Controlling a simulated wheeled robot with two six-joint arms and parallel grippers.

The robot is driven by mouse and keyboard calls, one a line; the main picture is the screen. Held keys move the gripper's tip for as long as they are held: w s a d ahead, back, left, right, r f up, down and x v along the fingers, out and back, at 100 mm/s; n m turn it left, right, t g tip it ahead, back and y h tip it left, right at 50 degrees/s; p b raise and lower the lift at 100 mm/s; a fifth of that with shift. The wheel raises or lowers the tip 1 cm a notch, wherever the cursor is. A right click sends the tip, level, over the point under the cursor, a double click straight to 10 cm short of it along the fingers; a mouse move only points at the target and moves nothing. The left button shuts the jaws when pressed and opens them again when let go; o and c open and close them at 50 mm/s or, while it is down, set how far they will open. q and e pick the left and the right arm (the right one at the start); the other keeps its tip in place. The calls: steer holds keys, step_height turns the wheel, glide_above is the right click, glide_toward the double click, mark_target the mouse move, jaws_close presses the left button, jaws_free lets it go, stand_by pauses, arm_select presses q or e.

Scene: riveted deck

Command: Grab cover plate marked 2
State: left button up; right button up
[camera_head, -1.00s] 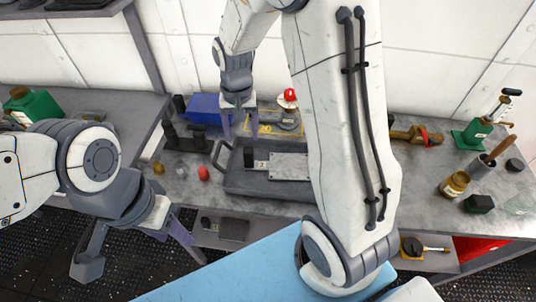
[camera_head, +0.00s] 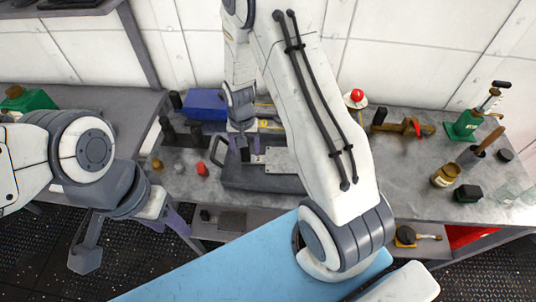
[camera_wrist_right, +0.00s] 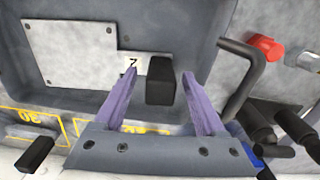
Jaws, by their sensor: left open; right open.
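A light grey riveted plate (camera_head: 282,160) lies in the dark tray (camera_head: 262,182). Beside it are a white label reading 2 (camera_wrist_right: 130,63) and an upright black block (camera_head: 246,155). In the right wrist view, the plate (camera_wrist_right: 70,52), label and block (camera_wrist_right: 160,82) sit in a row; whether they are joined is unclear. My right gripper (camera_head: 246,143) is open above the block. In its wrist view, the fingers (camera_wrist_right: 159,72) straddle the block with gaps on both sides, one tip near the label. My left gripper (camera_head: 170,222) is open and empty, left of the blue surface.
A bent tray handle (camera_wrist_right: 245,75), a red cylinder (camera_wrist_right: 265,47) and dark posts stand beside the tray. A blue box (camera_head: 206,105) is behind. Jars and a green tool (camera_head: 464,126) occupy the bench's right side. My right arm hides part of the bench.

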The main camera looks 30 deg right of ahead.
jaws_close()
stand_by(0.3)
